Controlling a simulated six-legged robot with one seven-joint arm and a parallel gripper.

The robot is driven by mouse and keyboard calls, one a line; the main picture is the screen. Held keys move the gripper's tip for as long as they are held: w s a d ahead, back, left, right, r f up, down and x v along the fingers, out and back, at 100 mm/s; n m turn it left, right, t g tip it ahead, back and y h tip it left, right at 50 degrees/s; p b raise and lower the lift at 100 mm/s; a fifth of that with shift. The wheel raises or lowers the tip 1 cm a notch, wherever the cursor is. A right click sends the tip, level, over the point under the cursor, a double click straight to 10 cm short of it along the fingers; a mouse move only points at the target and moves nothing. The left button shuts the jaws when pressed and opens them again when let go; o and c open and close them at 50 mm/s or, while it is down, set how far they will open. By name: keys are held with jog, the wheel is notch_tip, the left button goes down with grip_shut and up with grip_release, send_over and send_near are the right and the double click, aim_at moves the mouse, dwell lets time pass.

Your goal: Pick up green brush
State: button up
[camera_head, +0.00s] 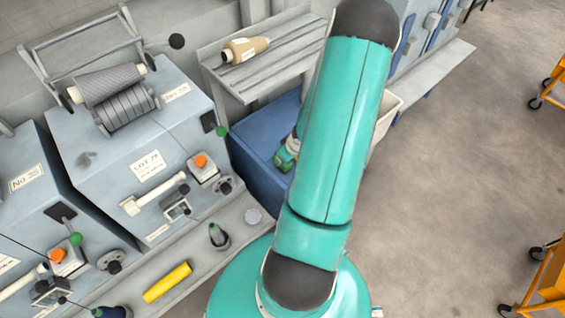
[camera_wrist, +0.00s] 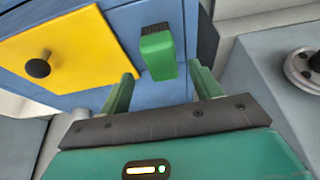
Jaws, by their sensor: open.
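The green brush (camera_wrist: 157,57) shows in the wrist view near the top middle, against a blue cabinet surface (camera_wrist: 200,10). Its dark bristles face the top of the picture, and its green block points down toward my gripper. My gripper (camera_wrist: 162,84) is open and empty. Its two green fingers stand on either side of the brush's line, and the brush lies just beyond the fingertips, apart from them. In the head view my arm hides most of this area. A small green part (camera_head: 285,158) shows beside the arm over the blue cabinet (camera_head: 258,140); I cannot tell whether it is brush or gripper.
In the wrist view a yellow panel with a black knob (camera_wrist: 38,68) is at left, and a grey machine with a round fitting (camera_wrist: 305,66) at right. In the head view, grey machines (camera_head: 130,150) stand left, a shelf with a spool (camera_head: 245,50) behind.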

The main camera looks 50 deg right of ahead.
jog(key=shift+x, duration=2.55)
jog(key=shift+a, duration=0.15)
jog(key=c, duration=1.1)
